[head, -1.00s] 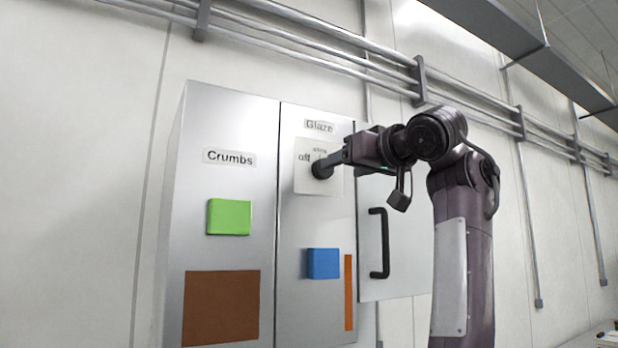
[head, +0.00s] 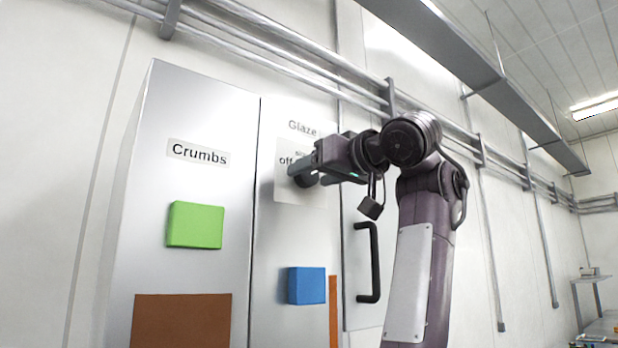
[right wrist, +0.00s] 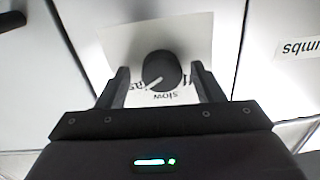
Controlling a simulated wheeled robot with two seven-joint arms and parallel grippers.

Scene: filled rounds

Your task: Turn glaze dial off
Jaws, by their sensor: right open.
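The glaze dial is a round black knob on a white plate (head: 290,192), under a "Glaze" label (head: 303,127). In the right wrist view the dial (right wrist: 160,70) shows a white pointer line slanting to the lower left, near the partly hidden "fast" print; "slow" is below it and "off" is at the right, partly covered. My right gripper (head: 308,172) is open at the dial. In the wrist view its fingers (right wrist: 160,78) stand on either side of the knob, with gaps visible. My left gripper is not in view.
A left cabinet panel has a "Crumbs" label (head: 199,152), a green block (head: 195,225) and a brown patch (head: 181,322). A blue block (head: 306,286) sits below the dial. A black handle (head: 373,262) and a hanging padlock (head: 370,208) are close to my right arm.

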